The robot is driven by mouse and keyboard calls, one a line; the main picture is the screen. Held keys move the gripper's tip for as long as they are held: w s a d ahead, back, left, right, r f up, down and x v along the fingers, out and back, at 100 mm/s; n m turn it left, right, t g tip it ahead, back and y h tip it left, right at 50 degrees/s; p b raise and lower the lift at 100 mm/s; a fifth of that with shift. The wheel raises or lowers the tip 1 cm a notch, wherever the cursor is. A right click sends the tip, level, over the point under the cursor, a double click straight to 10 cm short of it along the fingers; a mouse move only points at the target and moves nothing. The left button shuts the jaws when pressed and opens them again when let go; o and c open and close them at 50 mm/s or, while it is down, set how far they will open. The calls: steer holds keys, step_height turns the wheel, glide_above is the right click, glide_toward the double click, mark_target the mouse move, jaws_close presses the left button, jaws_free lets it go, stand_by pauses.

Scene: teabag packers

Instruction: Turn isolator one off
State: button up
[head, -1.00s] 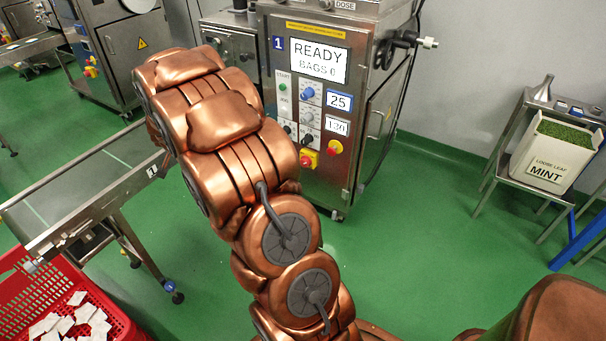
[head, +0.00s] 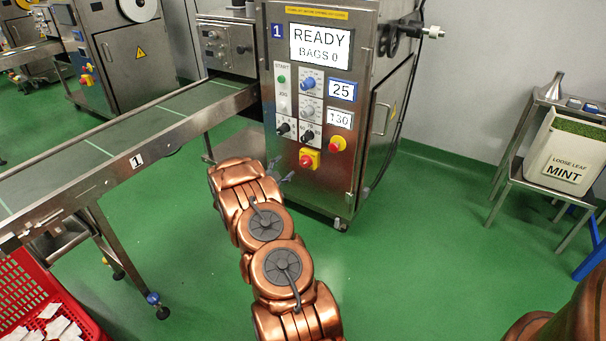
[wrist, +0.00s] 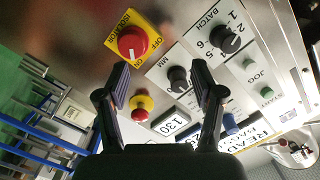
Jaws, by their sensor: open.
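Machine one's isolator (head: 309,158) is a red rotary knob on a yellow plate, low on the steel front panel. In the wrist view the isolator (wrist: 133,42) shows large, with ISOLATOR, OFF and ON lettering. Its white mark appears to point towards ON. My gripper (wrist: 160,72) is open and empty, its two dark fingers apart. The knob lies beyond the fingertips, a little to the left of the middle between them, and is not touched. In the head view my gripper (head: 281,171) is small, just left of and below the isolator, partly hidden by my arm.
The emergency stop (head: 337,144) sits right of and above the isolator. Black knobs (head: 307,136) and a READY display (head: 319,43) are above. A conveyor (head: 120,150) runs at left, with a red crate (head: 30,290). A mint tub (head: 562,155) stands right. Green floor is clear between.

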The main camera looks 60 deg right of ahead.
mark_target(304, 163)
steer(key=shift+m+g+h, duration=0.4)
steer(key=shift+m+g, duration=0.2)
steer(key=shift+g, duration=0.2)
steer(key=shift+s+d+f+b, duration=0.45)
steer(key=shift+s+d, duration=0.05)
steer(key=shift+d, duration=1)
steer(key=shift+s+d+f+b, duration=0.45)
steer(key=shift+d+f+b, duration=0.05)
steer(key=shift+d, duration=1.05)
steer(key=shift+s+d+f+b, duration=0.45)
steer(key=shift+s+d, duration=0.05)
steer(key=shift+d, duration=1)
steer(key=shift+c, duration=0.2)
steer(key=c, duration=1)
steer(key=shift+a, duration=0.1)
steer(key=shift+c, duration=0.5)
